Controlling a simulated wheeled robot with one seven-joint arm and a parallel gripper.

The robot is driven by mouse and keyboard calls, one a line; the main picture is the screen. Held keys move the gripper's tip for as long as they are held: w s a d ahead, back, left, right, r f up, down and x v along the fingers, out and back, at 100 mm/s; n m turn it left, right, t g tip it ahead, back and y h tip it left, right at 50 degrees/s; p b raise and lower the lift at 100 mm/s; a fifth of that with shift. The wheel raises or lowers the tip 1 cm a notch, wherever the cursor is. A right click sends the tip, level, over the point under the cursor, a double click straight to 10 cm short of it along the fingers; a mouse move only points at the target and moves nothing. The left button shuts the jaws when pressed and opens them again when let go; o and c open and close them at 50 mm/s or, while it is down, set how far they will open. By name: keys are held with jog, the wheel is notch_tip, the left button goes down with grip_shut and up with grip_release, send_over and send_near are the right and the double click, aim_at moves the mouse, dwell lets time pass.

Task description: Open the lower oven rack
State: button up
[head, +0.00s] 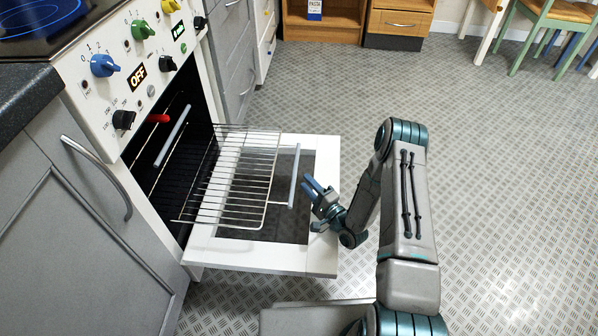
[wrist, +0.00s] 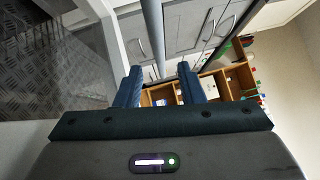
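The oven door (head: 325,215) is folded down flat. A wire oven rack (head: 235,180), the lower one, extends out of the oven over the door. A light grey-blue bar handle (head: 294,176) is near its outer end; how it joins the rack is unclear. A second similar bar (head: 172,136) sits at the oven mouth, further in. My gripper (head: 312,192) is open and empty, just right of the outer bar. In the wrist view, a grey bar (wrist: 152,35) runs upward beyond and between my open fingers (wrist: 158,82), without visible contact.
The control panel (head: 125,60) with coloured knobs is above the oven. A grey cabinet (head: 70,230) with a curved handle stands left. A wooden cabinet (head: 400,22) and green-legged chair (head: 535,25) are at the back. The patterned floor (head: 480,180) is clear to the right.

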jog(key=p+v, duration=0.1)
jog(key=v, duration=0.6)
jog(key=shift+w, duration=0.1)
